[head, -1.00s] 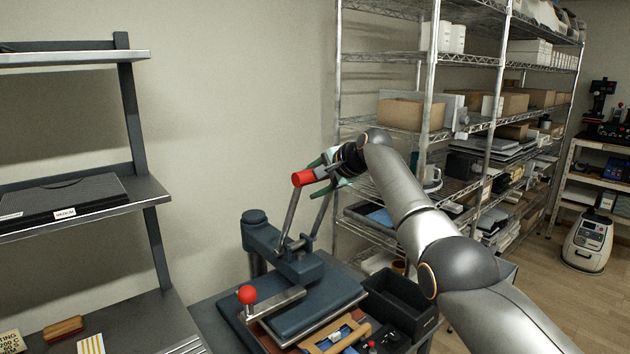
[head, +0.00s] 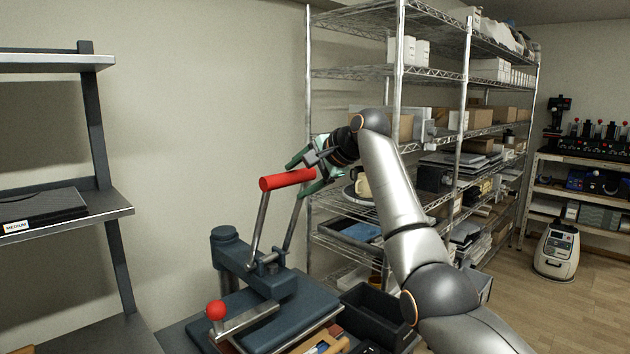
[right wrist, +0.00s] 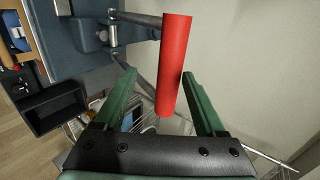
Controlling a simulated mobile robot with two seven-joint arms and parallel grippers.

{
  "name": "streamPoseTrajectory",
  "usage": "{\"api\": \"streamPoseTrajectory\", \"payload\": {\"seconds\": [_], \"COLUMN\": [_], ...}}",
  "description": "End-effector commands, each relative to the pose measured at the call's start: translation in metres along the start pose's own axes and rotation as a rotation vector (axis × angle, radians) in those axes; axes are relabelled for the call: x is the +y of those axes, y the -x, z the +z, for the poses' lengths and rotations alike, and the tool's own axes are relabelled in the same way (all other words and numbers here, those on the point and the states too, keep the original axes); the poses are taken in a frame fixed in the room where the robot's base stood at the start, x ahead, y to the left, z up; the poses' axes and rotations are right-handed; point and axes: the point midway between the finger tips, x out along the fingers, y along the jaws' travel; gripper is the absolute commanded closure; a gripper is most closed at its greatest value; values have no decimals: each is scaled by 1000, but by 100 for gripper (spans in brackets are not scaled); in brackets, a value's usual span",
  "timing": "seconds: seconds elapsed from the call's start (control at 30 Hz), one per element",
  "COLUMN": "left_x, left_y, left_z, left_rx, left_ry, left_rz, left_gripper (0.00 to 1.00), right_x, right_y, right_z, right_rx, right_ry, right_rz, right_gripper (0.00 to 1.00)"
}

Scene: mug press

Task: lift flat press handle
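The flat press (head: 275,315) stands low in the head view, with a dark blue plate and a column at its back. Its lever arms rise steeply to the red handle (head: 285,180), which stands high above the plate. The red handle also shows in the right wrist view (right wrist: 174,60). My right gripper (head: 302,173) is at the right end of this handle. Its two green fingers (right wrist: 159,75) are spread apart, with the handle's near end between them and gaps on both sides. My left gripper is not in view.
A red ball knob (head: 215,310) sticks up at the press's front left. A black open bin (head: 375,318) is to its right. Wire shelving (head: 400,75) with boxes stands close behind my right arm. A dark shelf rack (head: 95,120) is at left.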

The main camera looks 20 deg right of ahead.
Motion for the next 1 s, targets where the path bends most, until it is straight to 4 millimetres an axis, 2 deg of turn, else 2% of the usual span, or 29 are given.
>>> {"api": "streamPoseTrajectory", "payload": {"seconds": [0.2,0.33,1.0], "left_x": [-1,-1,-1], "left_y": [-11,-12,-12], "left_z": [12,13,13], "left_rx": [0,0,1], "left_ry": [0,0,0], "left_rz": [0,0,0], "left_gripper": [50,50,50], "right_x": [2,1,1], "right_y": [39,52,56], "right_z": [0,0,1], "right_rx": [1,0,-2], "right_ry": [1,0,0], "right_rz": [-1,0,3], "right_gripper": [30,30,30]}}
